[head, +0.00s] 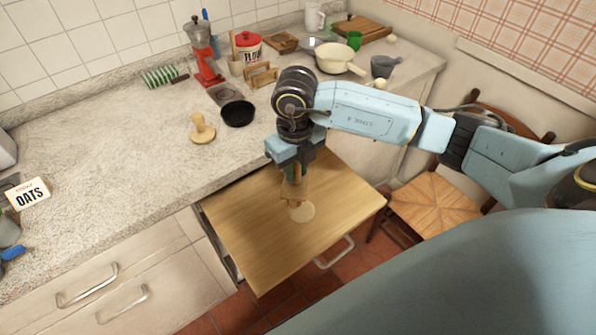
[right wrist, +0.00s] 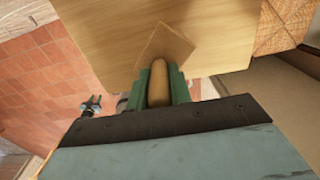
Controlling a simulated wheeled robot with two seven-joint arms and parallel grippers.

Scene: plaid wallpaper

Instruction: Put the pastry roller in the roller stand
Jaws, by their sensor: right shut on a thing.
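My right gripper (head: 294,178) is shut on a wooden piece (right wrist: 158,84), which I take to be the pastry roller. Its rounded end shows between the green fingers in the right wrist view. The gripper is over the pull-out wooden board (head: 240,235), pointing down. A small wooden rack (head: 262,75) at the back of the counter may be the roller stand.
A wooden knobbed piece with a round base (head: 203,130) stands on the counter near a black bowl (head: 238,113). A chair (head: 440,205) is right of the board. The counter's left middle is clear.

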